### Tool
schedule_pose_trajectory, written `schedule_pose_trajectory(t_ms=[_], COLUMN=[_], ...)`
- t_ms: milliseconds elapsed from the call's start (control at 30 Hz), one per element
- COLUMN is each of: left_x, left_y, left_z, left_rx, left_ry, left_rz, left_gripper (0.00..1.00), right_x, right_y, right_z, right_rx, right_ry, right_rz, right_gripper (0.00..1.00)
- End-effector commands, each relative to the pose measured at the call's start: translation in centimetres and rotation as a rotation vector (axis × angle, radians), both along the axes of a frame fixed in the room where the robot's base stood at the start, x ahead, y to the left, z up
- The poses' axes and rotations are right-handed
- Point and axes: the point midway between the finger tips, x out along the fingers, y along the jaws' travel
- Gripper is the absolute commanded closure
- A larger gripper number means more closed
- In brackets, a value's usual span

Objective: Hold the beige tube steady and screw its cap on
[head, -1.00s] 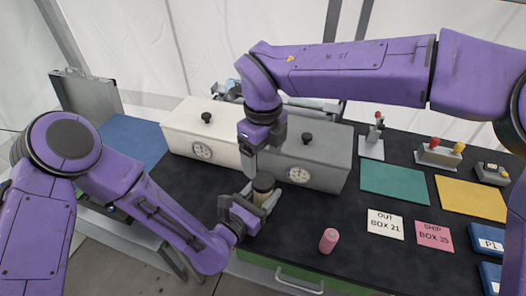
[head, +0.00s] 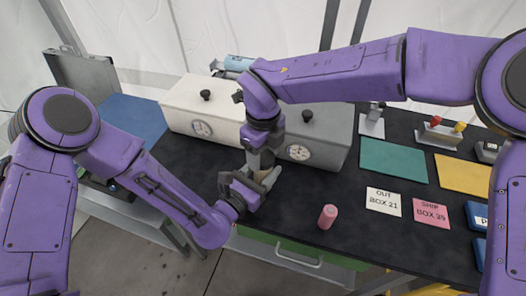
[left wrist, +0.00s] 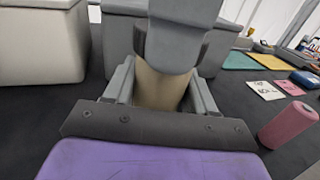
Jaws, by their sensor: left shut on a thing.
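The beige tube (left wrist: 160,88) stands upright between the fingers of my left gripper (head: 266,180), which is shut on it just above the dark bench. The left wrist view shows a grey finger on each side of the tube. My right gripper (head: 261,160) points down directly over the tube's top. It also shows in the left wrist view (left wrist: 182,38), with its grey body and dark parts at the tube's upper end. The cap is hidden behind the right gripper, so I cannot tell whether the right fingers are closed on it.
A white box (head: 203,120) and a grey box (head: 325,140), both with gauges, stand behind the tube. A pink cylinder (head: 327,217) stands to the right. Green (head: 393,160) and yellow (head: 465,172) mats and labelled cards lie farther right. The bench's front edge is close.

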Motion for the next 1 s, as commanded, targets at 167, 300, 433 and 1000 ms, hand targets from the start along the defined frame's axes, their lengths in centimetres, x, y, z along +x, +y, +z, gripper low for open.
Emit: schedule_pose_trajectory(t_ms=[167, 300, 433, 1000], left_x=[0.0, 0.0, 0.0, 0.0], left_y=[0.0, 0.0, 0.0, 0.0], left_z=[-0.1, -0.1, -0.1, -0.1], left_rx=[0.001, 0.001, 0.001, 0.001], left_ry=[0.001, 0.001, 0.0, 0.0], left_rz=[0.0, 0.0, 0.0, 0.0], left_gripper=[1.0, 1.0, 1.0, 1.0], right_x=[0.0, 0.0, 0.0, 0.1], right_y=[0.0, 0.1, 0.1, 0.1], right_z=[0.0, 0.0, 0.0, 4.3], right_rx=[0.001, 0.0, 0.0, 0.004], right_ry=[0.001, 0.0, 0.0, -0.005], right_rz=[-0.097, -0.145, -0.144, -0.145], right_gripper=[0.79, 0.79, 0.17, 0.13])
